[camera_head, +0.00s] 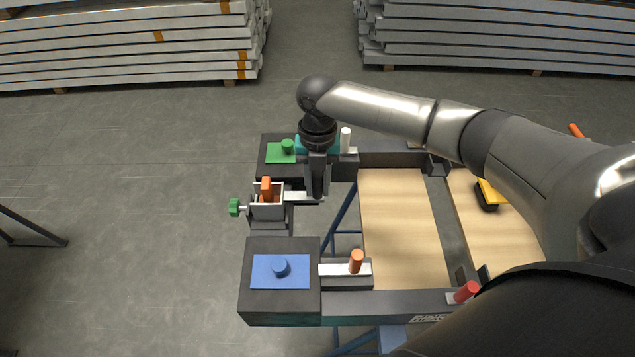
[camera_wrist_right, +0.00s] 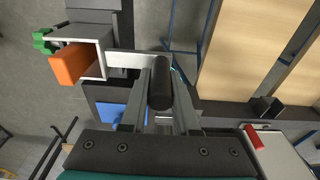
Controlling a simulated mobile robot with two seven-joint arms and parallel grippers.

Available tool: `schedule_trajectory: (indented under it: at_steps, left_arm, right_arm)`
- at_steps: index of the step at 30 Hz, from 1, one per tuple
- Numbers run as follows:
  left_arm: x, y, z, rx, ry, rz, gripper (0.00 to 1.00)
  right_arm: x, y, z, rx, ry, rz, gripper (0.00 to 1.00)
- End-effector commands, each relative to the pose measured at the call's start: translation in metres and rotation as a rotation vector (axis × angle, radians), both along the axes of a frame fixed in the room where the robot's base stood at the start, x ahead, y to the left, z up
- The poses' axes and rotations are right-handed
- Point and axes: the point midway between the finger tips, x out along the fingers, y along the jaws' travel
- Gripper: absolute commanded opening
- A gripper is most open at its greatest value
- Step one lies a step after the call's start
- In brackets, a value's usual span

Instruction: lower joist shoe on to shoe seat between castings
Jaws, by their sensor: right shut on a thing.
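The joist shoe looks like the light grey U-shaped box (camera_head: 267,212) with an orange piece (camera_head: 266,187) standing in it and a pale bar (camera_head: 299,196) reaching right. My right gripper (camera_head: 318,192) points down at the bar's right end. In the right wrist view, the gripper (camera_wrist_right: 160,80) is shut on a dark round grip at the end of the bar (camera_wrist_right: 130,60). The dark shoe seat (camera_head: 270,226) lies under the box, between the casting with the green plate (camera_head: 275,153) and the casting with the blue plate (camera_head: 260,270). I cannot tell whether they touch. My left gripper is out of view.
A green knob (camera_head: 235,207) sticks out left of the box. A white pin (camera_head: 346,138) and an orange-handled clamp (camera_head: 356,261) stand beside the castings. Wooden boards (camera_head: 400,230) and a yellow-black tool (camera_head: 488,194) lie to the right.

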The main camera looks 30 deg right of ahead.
Motion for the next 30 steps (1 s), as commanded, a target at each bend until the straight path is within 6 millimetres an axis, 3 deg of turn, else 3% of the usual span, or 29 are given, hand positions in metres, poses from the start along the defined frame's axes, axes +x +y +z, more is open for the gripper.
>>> schedule_trajectory:
  at_steps: [26,27,30]
  left_arm:
    - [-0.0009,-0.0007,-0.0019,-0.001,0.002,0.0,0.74]
    - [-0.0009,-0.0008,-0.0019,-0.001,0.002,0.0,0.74]
    - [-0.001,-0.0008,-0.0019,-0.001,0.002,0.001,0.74]
  right_arm:
    - [0.0011,0.0007,-0.0032,0.003,-0.004,0.001,0.0]
    - [0.0011,0.0007,-0.0032,0.003,-0.004,0.001,0.31]
    - [0.0009,0.0005,-0.0033,0.002,-0.003,0.001,0.43]
